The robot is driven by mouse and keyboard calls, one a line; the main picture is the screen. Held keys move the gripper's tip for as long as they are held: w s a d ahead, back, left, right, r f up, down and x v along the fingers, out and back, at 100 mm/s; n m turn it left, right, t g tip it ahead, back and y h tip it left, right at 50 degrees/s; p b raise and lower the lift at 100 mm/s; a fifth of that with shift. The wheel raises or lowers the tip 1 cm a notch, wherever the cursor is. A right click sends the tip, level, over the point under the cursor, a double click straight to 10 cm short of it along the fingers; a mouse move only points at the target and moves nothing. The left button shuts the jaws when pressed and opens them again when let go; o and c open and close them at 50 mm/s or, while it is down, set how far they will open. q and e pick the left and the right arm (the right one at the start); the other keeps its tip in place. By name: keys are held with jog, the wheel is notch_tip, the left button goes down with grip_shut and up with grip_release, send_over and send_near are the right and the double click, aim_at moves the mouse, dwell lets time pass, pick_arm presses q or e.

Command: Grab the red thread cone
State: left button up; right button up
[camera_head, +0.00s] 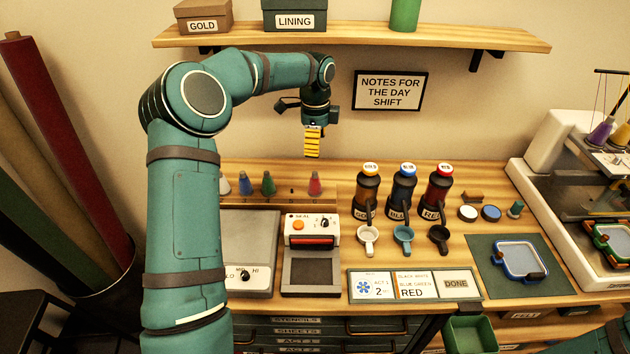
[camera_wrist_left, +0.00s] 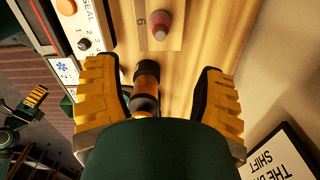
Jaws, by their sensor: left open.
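The red thread cone (camera_head: 315,184) stands upright on the wooden strip at the back of the table, at the right end of a row of cones. In the left wrist view the red cone (camera_wrist_left: 160,26) is near the top, beyond the fingertips. My left gripper (camera_head: 313,155) is above the cone, pointing down, open and empty; its two yellow fingers (camera_wrist_left: 156,70) are spread wide in the wrist view. My right gripper (camera_wrist_left: 32,100) seems to show small at the left of the wrist view; its jaws cannot be made out.
Green (camera_head: 268,184), blue (camera_head: 245,184) and pale cones stand left of the red one. A gold-labelled bottle (camera_head: 367,190) stands to its right, beside blue and red ones. The sealing machine (camera_head: 312,230) is in front. The shelf (camera_head: 350,36) and a framed sign (camera_head: 390,90) are above.

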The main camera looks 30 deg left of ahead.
aim_at(315, 173)
pick_arm(q)
notch_tip(315, 173, down, 8)
jog(key=shift+r+b, duration=0.25)
jog(key=shift+b, duration=0.4)
jog(key=shift+a+f+b, duration=0.15)
jog(key=shift+f+b, duration=0.55)
jog(key=shift+f, duration=2)
jog(key=shift+r, duration=0.1)
grip_shut()
